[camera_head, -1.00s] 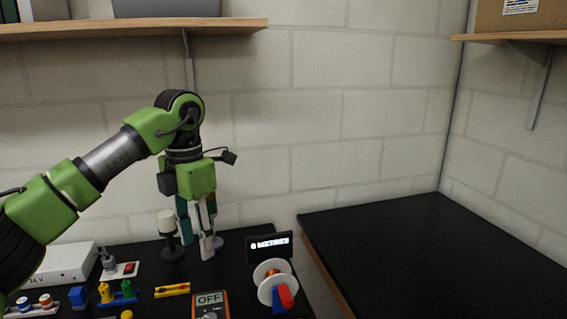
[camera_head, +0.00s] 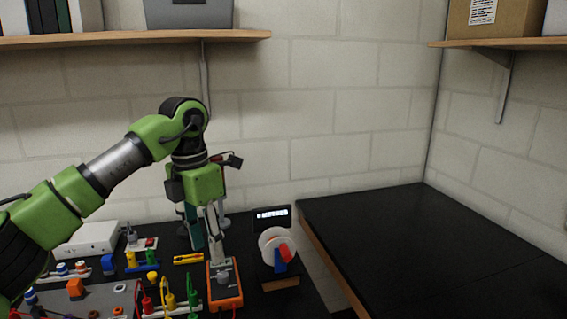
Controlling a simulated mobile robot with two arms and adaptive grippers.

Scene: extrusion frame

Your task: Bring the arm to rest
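My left arm comes in from the left, bends at the top and hangs its gripper (camera_head: 206,248) downward over the dark bench (camera_head: 400,250). The fingers point down just behind the orange multimeter (camera_head: 225,293), overlapping its top edge in the picture. I cannot tell whether they touch it. A teal piece shows beside the pale fingers; whether it belongs to the gripper is unclear. The finger gap is too small to judge, and nothing is clearly held. My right gripper is not in view.
A wire spool (camera_head: 271,240) stands right of the multimeter, by a small display (camera_head: 272,218). Coloured plugs, a yellow level (camera_head: 188,258) and a white box (camera_head: 88,240) crowd the left. The right bench is bare. Shelves (camera_head: 135,38) hang above.

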